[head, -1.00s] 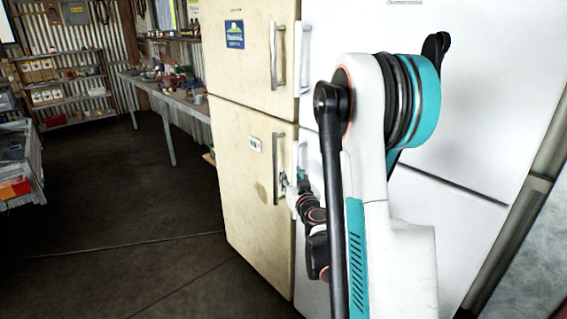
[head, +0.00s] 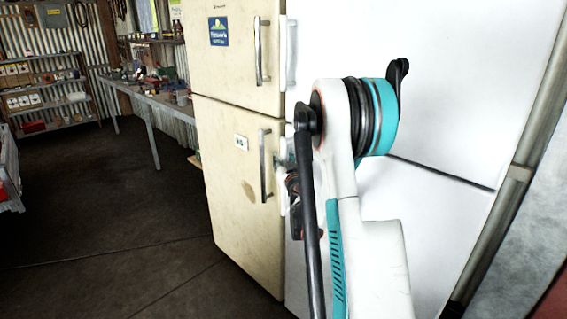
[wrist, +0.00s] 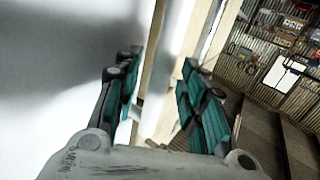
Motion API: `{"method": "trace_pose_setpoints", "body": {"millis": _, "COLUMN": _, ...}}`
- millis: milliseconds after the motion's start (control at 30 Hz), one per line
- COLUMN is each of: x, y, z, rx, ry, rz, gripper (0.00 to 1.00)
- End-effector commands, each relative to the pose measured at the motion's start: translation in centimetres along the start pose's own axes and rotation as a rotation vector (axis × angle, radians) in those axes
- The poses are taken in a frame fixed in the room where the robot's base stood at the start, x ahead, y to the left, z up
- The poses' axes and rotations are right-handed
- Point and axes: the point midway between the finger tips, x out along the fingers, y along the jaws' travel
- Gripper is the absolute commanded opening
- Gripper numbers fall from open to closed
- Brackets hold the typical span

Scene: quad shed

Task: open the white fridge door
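The white fridge (head: 440,80) stands at the right in the head view, with an upper and a lower door. Both doors look shut. Its upper white handle (head: 291,55) shows at its left edge; the lower handle is mostly hidden behind my arm. In the head view my gripper is largely hidden by my arm, near the lower door's left edge. In the wrist view my gripper (wrist: 162,60) is open, its teal fingers apart, with the white door surface (wrist: 50,90) at left. Pale strips show between the fingers; I cannot tell whether one is the handle.
A cream fridge (head: 225,140) with metal handles stands directly left of the white one. A long workbench (head: 150,100) and shelves (head: 45,95) are farther left. The dark floor (head: 110,200) in front is clear. A grey post (head: 510,190) stands at the right.

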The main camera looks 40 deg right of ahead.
Motion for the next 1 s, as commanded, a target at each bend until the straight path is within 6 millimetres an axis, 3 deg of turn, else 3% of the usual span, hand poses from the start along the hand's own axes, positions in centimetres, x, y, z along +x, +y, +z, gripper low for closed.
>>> {"method": "trace_pose_setpoints", "body": {"millis": 133, "x": 1.0, "y": 0.0, "z": 0.0, "rx": 0.000, "ry": 0.000, "rz": 0.000, "gripper": 0.38}}
{"method": "trace_pose_setpoints", "body": {"millis": 433, "x": 1.2, "y": 0.0, "z": -0.1, "rx": 0.000, "ry": 0.000, "rz": -0.001, "gripper": 0.38}}
{"method": "trace_pose_setpoints", "body": {"millis": 467, "x": 1.2, "y": 0.0, "z": -0.1, "rx": 0.000, "ry": 0.000, "rz": -0.001, "gripper": 0.35}}
{"method": "trace_pose_setpoints", "body": {"millis": 600, "x": 1.2, "y": 0.0, "z": -0.1, "rx": 0.000, "ry": 0.000, "rz": -0.001, "gripper": 0.04}}
{"method": "trace_pose_setpoints", "body": {"millis": 633, "x": 1.2, "y": 0.0, "z": -0.1, "rx": 0.000, "ry": 0.000, "rz": -0.001, "gripper": 0.00}}
{"method": "trace_pose_setpoints", "body": {"millis": 1000, "x": 1.5, "y": -0.4, "z": 0.0, "rx": 0.000, "ry": 0.000, "rz": -0.012, "gripper": 0.00}}
